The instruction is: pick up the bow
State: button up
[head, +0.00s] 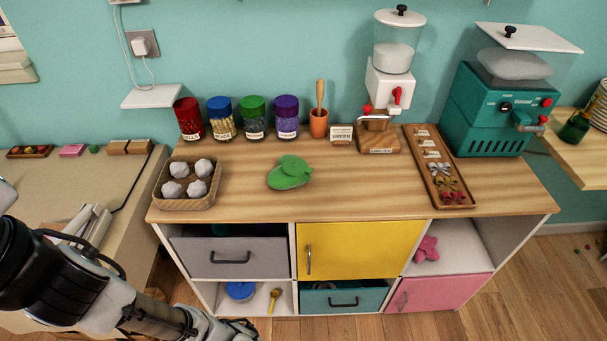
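Small bows lie in a long wooden tray (411,136) on the right part of the cabinet top. A silver-grey bow (439,169) is uppermost, a tan bow (447,184) is below it, and a red bow (453,198) is nearest the tray's front end. My gripper (240,328) is at the bottom edge of the head view, low in front of the cabinet and far left of the tray. It is partly cut off, and its fingers do not show clearly.
The wooden cabinet top (345,190) has clear room at front centre. A basket (187,202) of white balls and a green fabric piece (289,173) stand left. A white dispenser (390,75) and a teal machine (490,110) stand behind and beside the tray.

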aim_at(446, 180)
jog(key=i+j+z, duration=0.1)
jog(key=z, duration=0.25)
jog(key=i+j+z, duration=0.15)
jog(key=i+z, duration=0.15)
jog(key=i, duration=0.5)
